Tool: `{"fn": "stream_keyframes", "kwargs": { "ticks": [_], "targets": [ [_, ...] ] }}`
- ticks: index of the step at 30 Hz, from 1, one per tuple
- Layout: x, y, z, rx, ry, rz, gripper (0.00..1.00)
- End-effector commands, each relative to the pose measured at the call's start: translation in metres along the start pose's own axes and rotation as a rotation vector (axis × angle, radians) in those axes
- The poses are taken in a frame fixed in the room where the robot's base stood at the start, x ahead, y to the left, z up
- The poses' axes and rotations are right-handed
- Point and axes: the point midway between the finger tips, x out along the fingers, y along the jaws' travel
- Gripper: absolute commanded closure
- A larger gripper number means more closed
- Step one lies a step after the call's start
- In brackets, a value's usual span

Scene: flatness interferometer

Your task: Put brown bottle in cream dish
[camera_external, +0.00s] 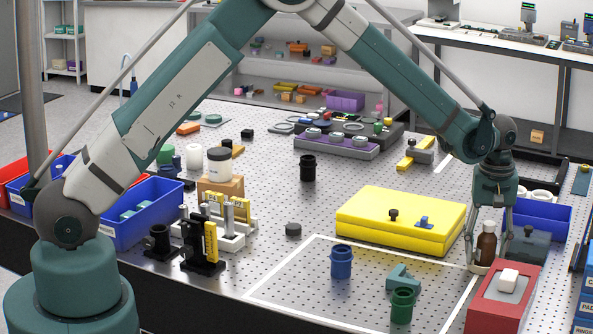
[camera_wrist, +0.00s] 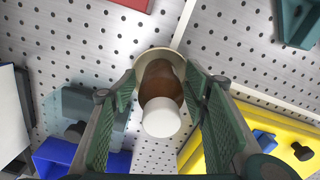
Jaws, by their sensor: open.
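The brown bottle (camera_external: 486,243) with a white cap stands upright near the right edge of the white-taped area. In the wrist view the bottle (camera_wrist: 161,85) is seen from above, with its base inside the rim of the cream dish (camera_wrist: 158,51). The dish (camera_external: 479,268) shows as a low pale rim under the bottle in the external view. My gripper (camera_external: 488,246) points down over the bottle, with a finger on either side. In the wrist view my gripper (camera_wrist: 161,72) is open, with gaps visible between its fingers and the bottle.
A red box (camera_external: 490,311) with a white block on top is close in front of the dish. A yellow case (camera_external: 395,222) lies to the left. A blue bin (camera_external: 541,218) and a dark teal box (camera_external: 527,247) are behind right. Blue (camera_external: 341,262) and green (camera_external: 402,305) cups stand in the taped area.

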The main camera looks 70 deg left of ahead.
Motion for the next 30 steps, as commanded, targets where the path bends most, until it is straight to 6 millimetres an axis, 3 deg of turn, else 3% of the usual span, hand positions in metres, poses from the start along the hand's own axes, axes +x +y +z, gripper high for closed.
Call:
{"fn": "stream_keyframes", "kwargs": {
  "ticks": [11, 30],
  "targets": [
    [-0.013, 0.0, 0.0, 0.0, 0.0, 0.0, 0.54],
    [-0.107, 0.0, 0.0, 0.0, 0.0, 0.0, 0.54]
  ]
}}
